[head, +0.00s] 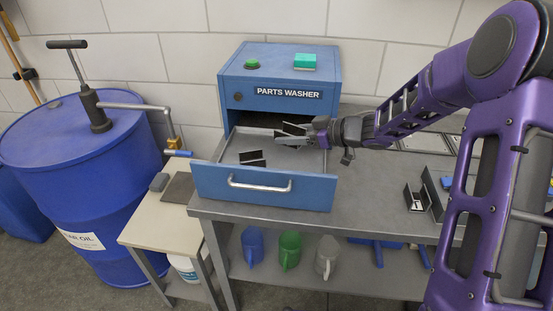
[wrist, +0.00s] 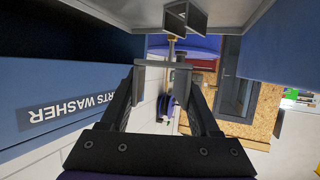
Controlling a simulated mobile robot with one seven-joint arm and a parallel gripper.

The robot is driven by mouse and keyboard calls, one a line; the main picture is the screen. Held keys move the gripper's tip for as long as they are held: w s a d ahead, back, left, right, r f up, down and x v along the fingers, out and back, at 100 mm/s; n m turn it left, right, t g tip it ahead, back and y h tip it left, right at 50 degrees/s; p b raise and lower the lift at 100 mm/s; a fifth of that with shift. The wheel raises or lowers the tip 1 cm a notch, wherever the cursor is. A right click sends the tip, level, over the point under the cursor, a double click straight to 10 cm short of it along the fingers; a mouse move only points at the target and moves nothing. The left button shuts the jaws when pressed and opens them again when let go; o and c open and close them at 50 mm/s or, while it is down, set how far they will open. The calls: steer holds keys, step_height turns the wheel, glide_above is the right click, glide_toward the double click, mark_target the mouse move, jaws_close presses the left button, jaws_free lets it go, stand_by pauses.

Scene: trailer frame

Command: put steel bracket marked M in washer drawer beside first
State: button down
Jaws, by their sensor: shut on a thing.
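The drawer (head: 264,187) of the blue parts washer (head: 262,95) is pulled open. A small steel bracket (head: 252,158) lies in it, left of the middle; it also shows at the top of the wrist view (wrist: 185,17). My gripper (head: 308,132) reaches in from the right over the drawer's rear part. It is shut on a steel bracket (head: 291,129), held to the right of and behind the lying one. In the wrist view my gripper's fingers (wrist: 176,72) flank a grey piece. I cannot read an M on either bracket, or tell whether the held one touches the drawer floor.
A dark open bracket-like piece (head: 418,200) stands on the grey bench (head: 365,190) to the right. A blue oil drum (head: 75,165) with a hand pump stands at left, beside a small side table (head: 160,222).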

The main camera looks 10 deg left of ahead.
mark_target(290, 164)
step_height(290, 164, down, 10)
steer(key=shift+r+b, duration=0.2)
steer(key=shift+b, duration=0.75)
steer(key=shift+f, duration=0.1)
steer(key=shift+f, duration=0.1)
steer(key=shift+c, duration=0.6)
jaws_free()
steer(key=shift+s+d+r, duration=0.15)
steer(key=shift+d+r, duration=0.1)
steer(key=p+v, duration=0.1)
steer(key=v, duration=1)
steer(key=shift+s+d+r+p, duration=0.15)
steer(key=shift+p, duration=0.2)
